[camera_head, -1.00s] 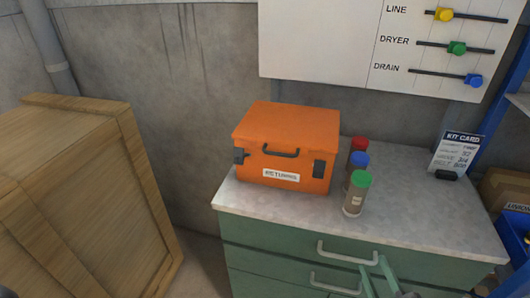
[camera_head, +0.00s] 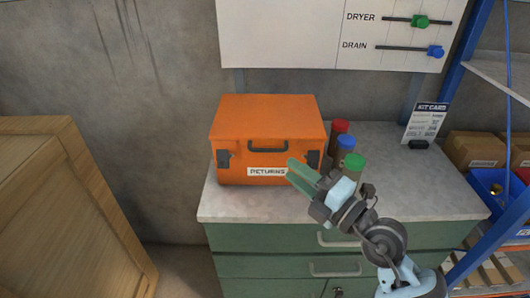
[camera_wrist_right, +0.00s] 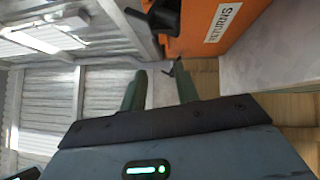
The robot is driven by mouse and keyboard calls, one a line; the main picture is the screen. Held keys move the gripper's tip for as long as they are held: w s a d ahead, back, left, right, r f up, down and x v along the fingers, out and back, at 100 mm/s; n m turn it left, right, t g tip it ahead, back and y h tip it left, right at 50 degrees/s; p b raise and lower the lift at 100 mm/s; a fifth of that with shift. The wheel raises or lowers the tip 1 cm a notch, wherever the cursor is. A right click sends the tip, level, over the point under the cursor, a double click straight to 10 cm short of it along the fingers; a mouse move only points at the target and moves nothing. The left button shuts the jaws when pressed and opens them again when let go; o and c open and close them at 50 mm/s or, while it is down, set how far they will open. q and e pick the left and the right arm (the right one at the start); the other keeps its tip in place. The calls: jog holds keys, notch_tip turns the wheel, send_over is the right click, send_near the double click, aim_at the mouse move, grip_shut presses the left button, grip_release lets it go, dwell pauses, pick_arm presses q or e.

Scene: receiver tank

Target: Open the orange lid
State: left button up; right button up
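The orange lid (camera_head: 266,116) is closed on an orange case (camera_head: 232,172) on the counter. The case front has a dark handle (camera_head: 268,148), a label, a left latch (camera_head: 223,158) and a right latch (camera_head: 312,159). My right gripper (camera_head: 291,168) is in front of the case's front right, near the right latch; contact cannot be told. In the right wrist view its two green fingers (camera_wrist_right: 161,88) stand apart with nothing clearly between them. The case (camera_wrist_right: 205,22) shows there at the top right with a black fitting (camera_wrist_right: 165,14). My left gripper is out of view.
Bottles with red (camera_head: 340,127), blue (camera_head: 346,142) and green (camera_head: 353,161) caps stand right of the case, close to my right gripper. A kit card (camera_head: 425,122) stands farther right on the counter (camera_head: 392,143). A wooden crate (camera_head: 60,210) is at left.

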jog(key=x, duration=0.7)
jog(key=shift+w+a, duration=0.25)
grip_shut()
